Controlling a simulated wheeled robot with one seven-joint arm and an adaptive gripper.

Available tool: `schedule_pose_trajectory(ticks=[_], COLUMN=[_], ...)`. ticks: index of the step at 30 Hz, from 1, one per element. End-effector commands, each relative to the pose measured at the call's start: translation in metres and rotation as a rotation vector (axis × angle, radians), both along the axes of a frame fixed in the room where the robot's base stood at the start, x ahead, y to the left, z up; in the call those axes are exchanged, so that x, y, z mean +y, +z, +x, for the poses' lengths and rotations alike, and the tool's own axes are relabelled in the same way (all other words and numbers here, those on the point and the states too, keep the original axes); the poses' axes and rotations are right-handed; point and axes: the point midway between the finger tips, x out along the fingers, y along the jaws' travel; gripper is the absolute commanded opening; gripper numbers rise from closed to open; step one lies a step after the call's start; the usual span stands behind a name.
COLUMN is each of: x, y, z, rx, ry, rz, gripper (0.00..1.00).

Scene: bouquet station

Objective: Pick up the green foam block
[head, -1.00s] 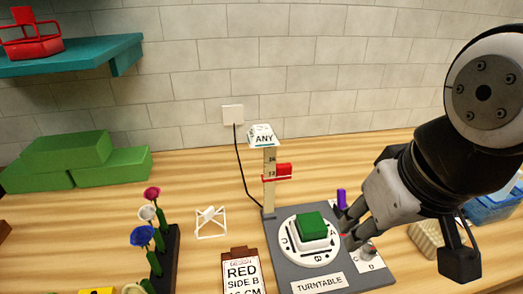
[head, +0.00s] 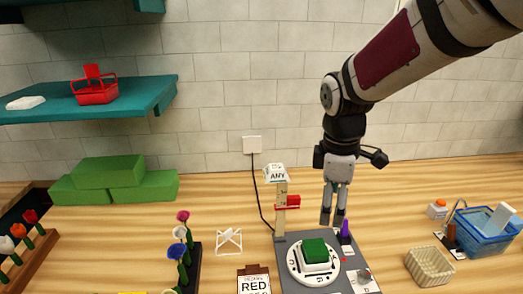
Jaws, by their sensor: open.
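A small green block (head: 315,249) sits in a white square holder (head: 317,265) on the round white turntable disc (head: 297,277). Several larger green blocks (head: 112,172) are stacked at the back left, against the wall: one lies on top of others. Both kinds could be green foam; I cannot tell which one the task means. My gripper (head: 332,222) points down just behind and right of the turntable, apart from the small green block. Its fingers are open, with nothing seen between them. A purple piece (head: 346,232) stands close to the right finger.
A post with a red slider (head: 290,200) and an "ANY" sign (head: 277,174) stands left of my gripper. Flowers (head: 183,240) stand in a dark rack. A beige basket (head: 430,266) and a blue bin (head: 484,236) are at right. A teal shelf (head: 130,98) overhangs the left.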

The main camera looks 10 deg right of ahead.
Motion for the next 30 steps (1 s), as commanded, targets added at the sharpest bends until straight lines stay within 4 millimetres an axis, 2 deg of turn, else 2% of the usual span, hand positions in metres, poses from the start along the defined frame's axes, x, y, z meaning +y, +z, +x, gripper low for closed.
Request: schedule_pose_trajectory(ticks=[6,10,14,24,30], x=[0.002,0.004,0.004,0.005,0.005], y=[-0.023,-0.032,-0.041,-0.100,-0.120], z=[0.018,0.024,0.025,0.025,0.026], rx=[0.076,0.090,0.096,0.097,0.094], ry=[0.276,0.361,0.389,0.389,0.387], rz=[0.041,0.058,0.064,0.064,0.063], gripper=[0.72,0.72,0.72,0.72,0.72])
